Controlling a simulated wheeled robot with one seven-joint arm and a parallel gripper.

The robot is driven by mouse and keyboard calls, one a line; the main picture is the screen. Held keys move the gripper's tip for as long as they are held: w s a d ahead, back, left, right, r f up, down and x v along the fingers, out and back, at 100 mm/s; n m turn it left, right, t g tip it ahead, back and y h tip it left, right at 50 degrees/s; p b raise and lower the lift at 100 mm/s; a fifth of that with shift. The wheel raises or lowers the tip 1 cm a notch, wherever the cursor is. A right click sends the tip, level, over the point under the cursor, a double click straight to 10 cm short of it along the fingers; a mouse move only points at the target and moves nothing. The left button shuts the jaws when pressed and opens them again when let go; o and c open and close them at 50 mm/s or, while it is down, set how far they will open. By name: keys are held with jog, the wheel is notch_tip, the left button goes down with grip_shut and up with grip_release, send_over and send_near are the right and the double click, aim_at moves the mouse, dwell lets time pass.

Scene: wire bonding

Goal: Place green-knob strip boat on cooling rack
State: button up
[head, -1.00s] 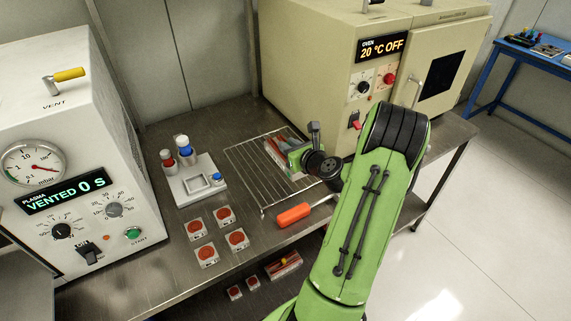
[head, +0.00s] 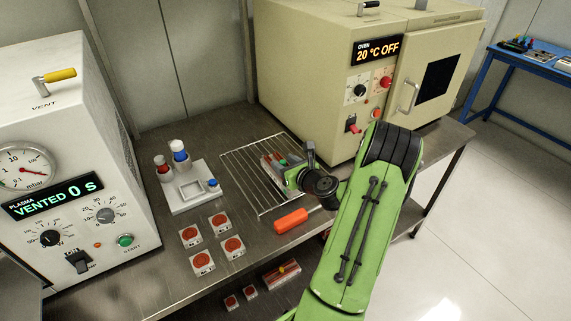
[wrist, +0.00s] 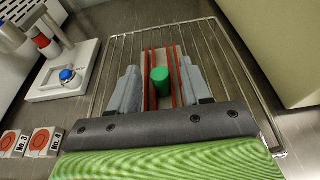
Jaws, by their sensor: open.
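The green-knob strip boat (wrist: 152,52) lies on the wire cooling rack (wrist: 107,62), its green knob (wrist: 160,79) upright between my fingers in the wrist view. My gripper (wrist: 159,78) is open, with one grey finger on each side of the knob and a gap on both sides. In the head view the boat (head: 269,163) shows on the rack (head: 240,168), partly hidden by my gripper (head: 287,172).
A beige oven (head: 310,70) stands behind and right of the rack. A white fixture (head: 176,200) with red and blue bottles is at its left. An orange handle-like piece (head: 291,221) lies in front, near several numbered tiles (head: 203,262).

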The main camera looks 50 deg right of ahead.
jog(key=shift+r, duration=0.15)
jog(key=v, duration=1.2)
jog(key=w+a+r+n+g+y, duration=0.1)
jog(key=w+a+n+g+y, duration=0.25)
jog(key=a+n, duration=0.65)
jog(key=w+a+r+n+g+y, duration=0.1)
jog(key=w+a+n+g+y, duration=0.2)
jog(key=a+n, duration=0.7)
jog(key=s+a+r+n+g+h, duration=0.1)
jog(key=s+a+r+n, duration=0.3)
jog(key=n, duration=0.5)
jog(key=s+a+r+n+h, duration=0.1)
jog(key=s+a+r+n, duration=0.4)
jog(key=s+a+n, duration=0.3)
jog(key=s+n+p, duration=0.1)
jog(key=s+n, duration=0.1)
jog(key=shift+s+r+n+g, duration=0.15)
jog(key=shift+s+n+g, duration=0.15)
jog(key=shift+g, duration=0.05)
